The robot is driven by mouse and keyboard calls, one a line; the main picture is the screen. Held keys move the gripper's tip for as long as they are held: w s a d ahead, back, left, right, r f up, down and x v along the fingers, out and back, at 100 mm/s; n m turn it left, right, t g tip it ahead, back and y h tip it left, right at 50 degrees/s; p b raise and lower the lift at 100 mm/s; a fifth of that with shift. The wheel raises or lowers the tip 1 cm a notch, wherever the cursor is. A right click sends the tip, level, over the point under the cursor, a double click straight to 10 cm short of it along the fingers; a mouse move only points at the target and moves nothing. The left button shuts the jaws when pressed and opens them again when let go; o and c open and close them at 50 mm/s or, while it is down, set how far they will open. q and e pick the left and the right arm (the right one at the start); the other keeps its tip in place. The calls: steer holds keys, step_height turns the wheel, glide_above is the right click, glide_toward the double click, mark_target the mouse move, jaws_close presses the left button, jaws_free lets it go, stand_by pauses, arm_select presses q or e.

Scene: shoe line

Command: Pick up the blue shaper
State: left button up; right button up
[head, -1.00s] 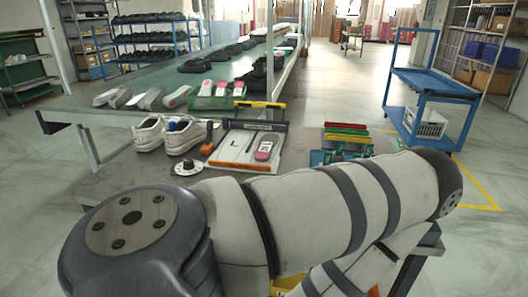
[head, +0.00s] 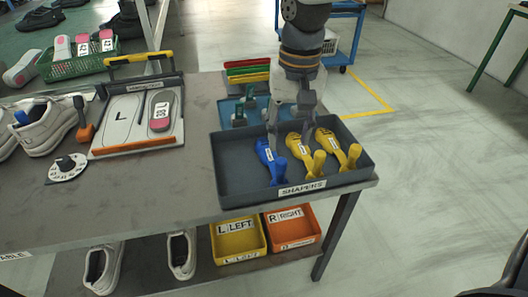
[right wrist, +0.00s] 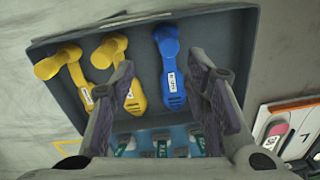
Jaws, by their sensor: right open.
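The blue shaper (head: 269,162) lies in a dark grey tray labelled SHAPERS, at the left of two yellow shapers (head: 301,154) (head: 338,149). It also shows in the right wrist view (right wrist: 172,82), handle towards the top. My right gripper (head: 290,140) points down over the tray from behind. In the right wrist view my right gripper (right wrist: 160,65) is open, its fingers to either side of the blue shaper in the picture. The left finger overlaps the nearer yellow shaper (right wrist: 130,93). I see no contact; the height above the shaper is hard to tell. My left gripper is not in view.
The tray's walls (head: 236,193) surround the shapers; its left part is empty. Behind it are a blue tray (head: 228,110) with green items and coloured bars. A white board (head: 120,120), dial (head: 66,167) and shoes (head: 45,130) stand left. Yellow and orange bins sit below.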

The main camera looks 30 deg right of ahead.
mark_target(280, 176)
steer(key=f, duration=0.4)
steer(key=shift+s+a, duration=0.3)
steer(key=shift+s, duration=0.05)
steer(key=f, duration=0.2)
steer(key=f+b, duration=0.1)
steer(key=f, duration=0.2)
steer(key=a+f, duration=0.1)
steer(key=f, duration=0.1)
steer(key=shift+w+f, duration=0.25)
steer(key=shift+f, duration=0.15)
arm_select(q)
steer(key=shift+s+f+g, duration=0.15)
steer(key=shift+s+f, duration=0.25)
steer(key=shift+s, duration=0.2)
steer(key=shift+s+f+g, duration=0.15)
steer(key=shift+s+f, duration=0.25)
steer(key=shift+s, duration=0.2)
arm_select(e)
steer(key=shift+r, duration=0.1)
steer(key=shift+c, duration=0.6)
jaws_close()
